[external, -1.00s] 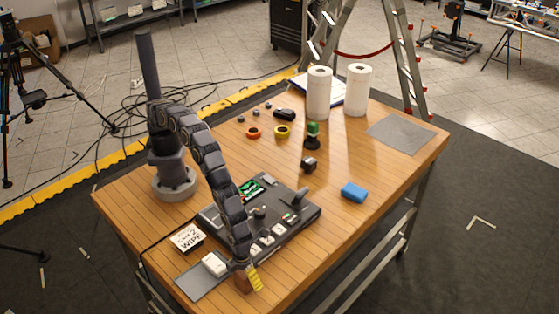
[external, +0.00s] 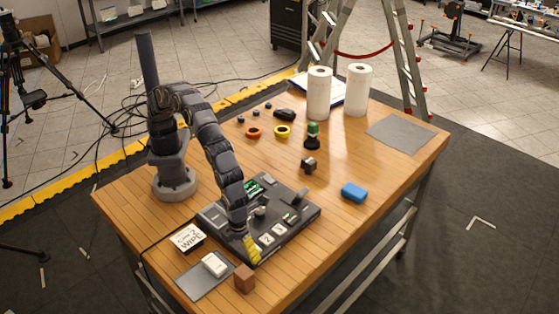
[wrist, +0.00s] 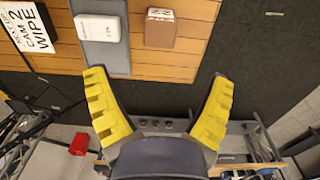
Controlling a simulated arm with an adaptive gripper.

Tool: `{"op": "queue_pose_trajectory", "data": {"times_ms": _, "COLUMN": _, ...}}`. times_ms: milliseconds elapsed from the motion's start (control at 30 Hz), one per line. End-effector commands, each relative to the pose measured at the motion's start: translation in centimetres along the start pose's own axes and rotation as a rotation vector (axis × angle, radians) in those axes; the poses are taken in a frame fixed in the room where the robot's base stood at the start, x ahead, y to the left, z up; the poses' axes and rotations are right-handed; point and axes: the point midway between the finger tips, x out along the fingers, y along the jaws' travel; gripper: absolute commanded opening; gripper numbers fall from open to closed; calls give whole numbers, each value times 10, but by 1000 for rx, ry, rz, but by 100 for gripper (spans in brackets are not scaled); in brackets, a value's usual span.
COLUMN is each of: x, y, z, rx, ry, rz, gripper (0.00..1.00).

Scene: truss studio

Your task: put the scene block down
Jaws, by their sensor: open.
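A brown block (external: 244,278) rests on the wooden table near its front edge, just right of a grey mat. It also shows in the wrist view (wrist: 160,30), with a pale label. A white block (external: 214,264) with small dark print lies on the grey mat (external: 194,282); it also shows in the wrist view (wrist: 97,28). The frames do not show clearly which one is the scene block. My gripper (external: 252,252) is above the front edge of the black control panel, apart from both blocks. In the wrist view its yellow fingers (wrist: 158,78) are spread, with nothing between them.
A black control panel (external: 285,232) with white tiles lies behind the blocks. A "CAM 2 WIPE" card (external: 188,237) is left of it. Paper rolls (external: 319,93) stand at the back. The table's right side is mostly clear.

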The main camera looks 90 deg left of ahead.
Motion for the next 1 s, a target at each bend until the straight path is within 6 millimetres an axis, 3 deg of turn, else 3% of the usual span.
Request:
{"op": "queue_pose_trajectory", "data": {"times_ms": 167, "x": -5, "y": 2, "z": 5, "rx": -19, "ry": 2, "rz": 2, "gripper": 83}}
{"op": "queue_pose_trajectory", "data": {"times_ms": 267, "x": -20, "y": 9, "z": 25, "rx": -107, "ry": 10, "rz": 5, "gripper": 83}}
{"op": "queue_pose_trajectory", "data": {"times_ms": 367, "x": -47, "y": 29, "z": 63, "rx": -284, "ry": 19, "rz": 20, "gripper": 83}}
{"op": "queue_pose_trajectory", "data": {"times_ms": 567, "x": -105, "y": 104, "z": 146, "rx": -757, "ry": 25, "rz": 53, "gripper": 83}}
{"op": "queue_pose_trajectory", "data": {"times_ms": 700, "x": -133, "y": 172, "z": 186, "rx": -1102, "ry": 14, "rz": 79, "gripper": 83}}
{"op": "queue_pose_trajectory", "data": {"times_ms": 833, "x": -150, "y": 243, "z": 208, "rx": -1431, "ry": -7, "rz": 103, "gripper": 83}}
{"op": "queue_pose_trajectory", "data": {"times_ms": 1000, "x": -158, "y": 331, "z": 211, "rx": -1862, "ry": -37, "rz": 138, "gripper": 83}}
